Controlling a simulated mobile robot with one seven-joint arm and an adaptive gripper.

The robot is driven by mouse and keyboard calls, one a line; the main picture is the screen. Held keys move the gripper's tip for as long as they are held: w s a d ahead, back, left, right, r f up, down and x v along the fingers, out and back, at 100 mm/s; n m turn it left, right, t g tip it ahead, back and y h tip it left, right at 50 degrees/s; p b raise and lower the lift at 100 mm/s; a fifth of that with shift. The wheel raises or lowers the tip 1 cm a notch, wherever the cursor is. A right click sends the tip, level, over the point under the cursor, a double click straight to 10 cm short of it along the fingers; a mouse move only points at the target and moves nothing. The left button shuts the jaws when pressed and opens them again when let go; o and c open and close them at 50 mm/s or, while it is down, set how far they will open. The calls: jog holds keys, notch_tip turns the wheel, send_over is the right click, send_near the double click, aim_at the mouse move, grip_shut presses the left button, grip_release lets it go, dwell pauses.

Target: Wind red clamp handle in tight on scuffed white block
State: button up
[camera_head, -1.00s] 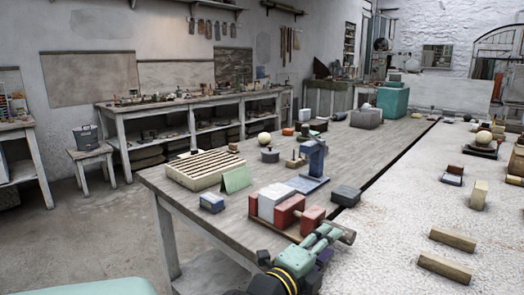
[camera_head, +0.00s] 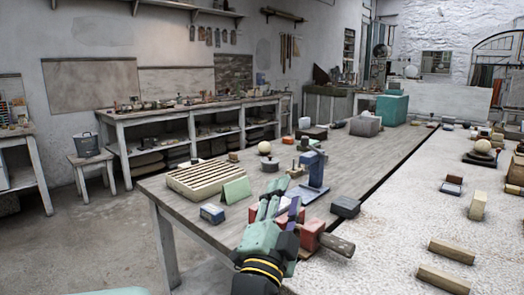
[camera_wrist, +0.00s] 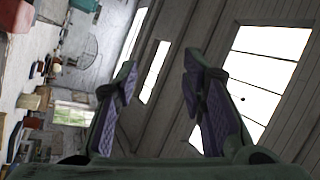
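The red clamp lies on the near part of the wooden workbench (camera_head: 160,187) in the head view. Its red near end (camera_head: 312,234) shows to the right of my gripper, with a brown handle (camera_head: 337,245) sticking out to the right. A sliver of its red far end (camera_head: 253,212) shows on the left. My gripper (camera_head: 283,200) is in front of the clamp's middle in this view, fingers apart and empty. In the wrist view its purple-padded fingers (camera_wrist: 160,72) stand wide open with only ceiling and windows between them.
A blue stand (camera_head: 313,170) rises just beyond my gripper. A green folded card (camera_head: 236,190), a slatted wooden rack (camera_head: 205,178) and a small blue box (camera_head: 212,213) are to the left. A dark block (camera_head: 345,207) sits to the right.

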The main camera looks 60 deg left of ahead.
jog(key=s+r+n+g+y+p, duration=0.1)
jog(key=s+r+n+g+y, duration=0.1)
jog(key=s+r+n+y, duration=0.3)
jog(key=shift+s+r+n+g+y+p, duration=0.35)
jog(key=shift+r+n+y, duration=1.05)
jog(key=shift+r+n, duration=0.65)
jog(key=shift+w+d+r+m, duration=0.1)
jog(key=shift+r+m, duration=0.1)
jog(key=shift+m, duration=0.05)
